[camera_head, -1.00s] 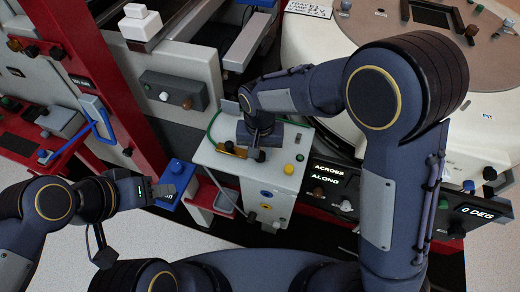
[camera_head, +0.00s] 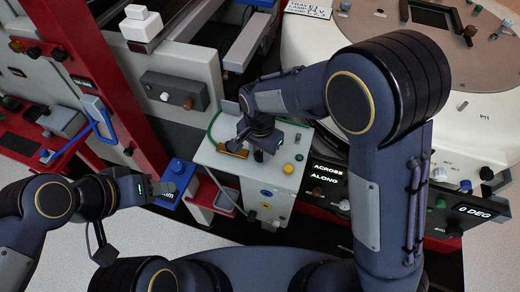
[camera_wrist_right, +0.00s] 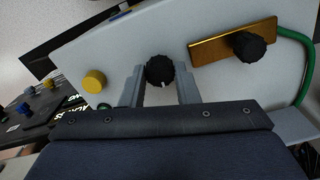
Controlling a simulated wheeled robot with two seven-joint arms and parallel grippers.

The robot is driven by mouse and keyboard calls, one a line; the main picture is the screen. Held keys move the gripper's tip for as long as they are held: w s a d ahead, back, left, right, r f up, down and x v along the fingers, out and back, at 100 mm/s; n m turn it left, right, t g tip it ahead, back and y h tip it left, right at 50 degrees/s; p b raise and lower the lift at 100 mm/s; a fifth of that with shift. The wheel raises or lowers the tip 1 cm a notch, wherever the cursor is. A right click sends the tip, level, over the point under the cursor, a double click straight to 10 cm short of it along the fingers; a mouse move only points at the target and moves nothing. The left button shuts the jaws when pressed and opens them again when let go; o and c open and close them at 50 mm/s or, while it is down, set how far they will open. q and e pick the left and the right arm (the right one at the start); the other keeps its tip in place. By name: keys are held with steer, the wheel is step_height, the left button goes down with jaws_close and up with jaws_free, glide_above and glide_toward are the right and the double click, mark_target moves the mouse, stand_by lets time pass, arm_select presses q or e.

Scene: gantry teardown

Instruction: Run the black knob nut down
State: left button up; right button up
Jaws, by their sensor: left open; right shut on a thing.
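A round ribbed black knob (camera_wrist_right: 160,70) with a small white mark stands on the white panel of a box (camera_head: 236,168). My right gripper (camera_wrist_right: 162,84) has one finger on each side of this knob and is shut on it. In the head view my right wrist hides the knob. A second black knob (camera_wrist_right: 248,46) sits on a brass plate (camera_wrist_right: 208,48) beside it, apart from the fingers. The frames do not show which knob is the nut. My left gripper (camera_head: 166,189) is open and empty, left of the white box.
A yellow button (camera_wrist_right: 94,80) and a green cable (camera_wrist_right: 302,75) are close to my right gripper. A red post (camera_head: 120,90) rises at the left; a large round white machine (camera_head: 310,55) stands at the right.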

mark_target(260, 154)
steer(key=o, duration=0.7)
step_height(260, 154, up, 8)
steer(key=shift+f, duration=0.1)
stand_by(0.3)
stand_by(0.4)
steer(key=s+d+r+n+y+p, duration=0.1)
steer(key=s+d+r+y, duration=0.2)
steer(key=d+r, duration=0.45)
steer(key=s+d+r+n+t+p, duration=0.1)
steer(key=s+d+n+t, duration=0.3)
steer(key=s+d, duration=0.9)
steer(key=shift+s+r+t+y+p, duration=0.35)
steer(key=shift+s+t, duration=0.45)
steer(key=shift+s, duration=0.3)
